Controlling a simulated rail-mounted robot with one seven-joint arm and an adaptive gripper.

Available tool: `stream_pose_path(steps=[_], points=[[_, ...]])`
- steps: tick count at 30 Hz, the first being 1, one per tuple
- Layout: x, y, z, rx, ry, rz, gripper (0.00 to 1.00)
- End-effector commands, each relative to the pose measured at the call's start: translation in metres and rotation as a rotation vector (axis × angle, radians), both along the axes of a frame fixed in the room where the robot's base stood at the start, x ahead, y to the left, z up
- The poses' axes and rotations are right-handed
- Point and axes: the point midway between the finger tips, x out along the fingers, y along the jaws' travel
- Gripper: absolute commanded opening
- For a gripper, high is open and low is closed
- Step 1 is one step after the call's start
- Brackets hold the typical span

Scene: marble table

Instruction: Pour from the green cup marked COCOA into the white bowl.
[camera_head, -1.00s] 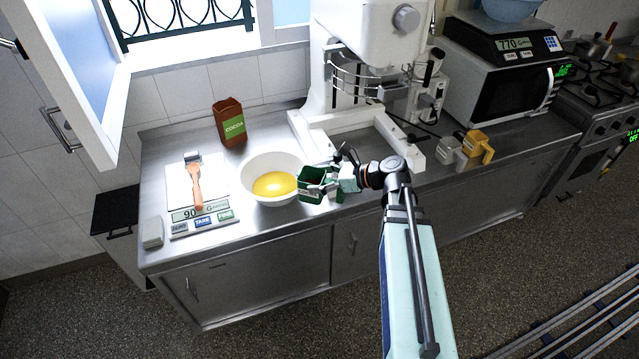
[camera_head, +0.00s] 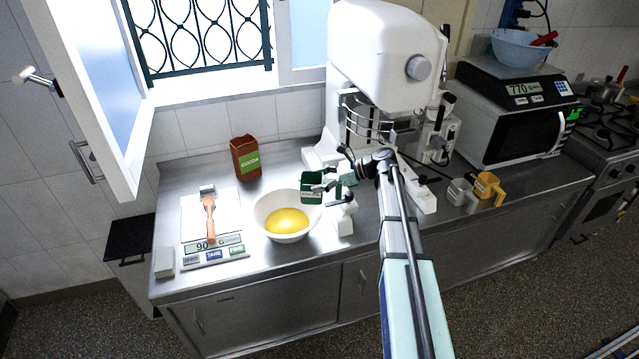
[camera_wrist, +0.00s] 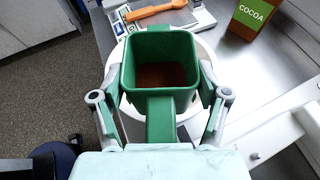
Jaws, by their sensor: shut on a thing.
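The green cup (camera_head: 311,188) is a square measuring cup with a handle, and brown powder shows inside it in the wrist view (camera_wrist: 161,74). My gripper (camera_head: 328,190) is shut on the green cup, with a finger on each side of the handle in the wrist view (camera_wrist: 160,108). The cup looks upright and is held at the right rim of the white bowl (camera_head: 264,219), partly over it. The bowl stands on the steel counter with yellow contents inside. In the wrist view the cup hides most of the bowl. The lettering on the cup is too small to read.
A brown COCOA package (camera_head: 246,158) stands behind the bowl. A scale (camera_head: 212,250) with an orange utensil (camera_head: 210,218) is at left. A white stand mixer (camera_head: 385,50) stands close behind my gripper. Grey (camera_head: 461,194) and yellow (camera_head: 488,187) cups are at right.

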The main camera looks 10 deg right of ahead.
Motion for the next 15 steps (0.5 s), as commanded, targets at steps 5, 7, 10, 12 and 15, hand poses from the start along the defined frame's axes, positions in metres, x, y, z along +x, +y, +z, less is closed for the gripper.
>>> stream_pose_path(steps=[5, 7, 10, 12, 15], points=[[0.000, 0.000, -0.001, -0.002, 0.000, -0.001, 0.38], [0.000, 0.000, -0.003, -0.008, 0.003, -0.002, 0.38], [0.000, -0.001, -0.008, -0.023, 0.008, -0.002, 0.38], [0.000, -0.001, -0.013, -0.037, 0.012, -0.003, 0.38], [0.000, -0.003, -0.021, -0.065, 0.021, -0.005, 0.38]])
